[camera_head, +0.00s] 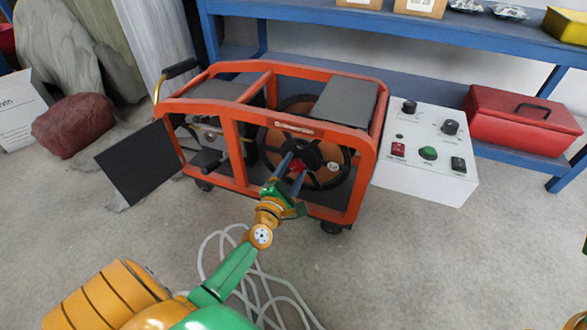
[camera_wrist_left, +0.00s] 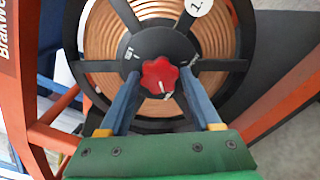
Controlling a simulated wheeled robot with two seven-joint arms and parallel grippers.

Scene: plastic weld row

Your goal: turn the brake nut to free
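The brake nut is a red lobed knob (camera_wrist_left: 160,77) with a white mark, at the centre of the black hub of a reel (camera_wrist_left: 100,30) wound with copper-coloured material. In the head view the red nut (camera_head: 297,165) shows small between my fingers. My left gripper (camera_wrist_left: 161,75) is open, with one blue finger on each side of the nut. A gap shows between each finger and the nut, so it is not gripped. Small white markings (camera_wrist_left: 130,54) on the hub are too small to read. My right gripper is not in view.
The reel sits in an orange-framed wheeled cart (camera_head: 232,150). A black panel (camera_head: 137,163) sticks out at its left. A white control box (camera_head: 425,160) stands close at its right, near a red toolbox (camera_head: 520,120). A white cable (camera_head: 255,285) lies on the floor.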

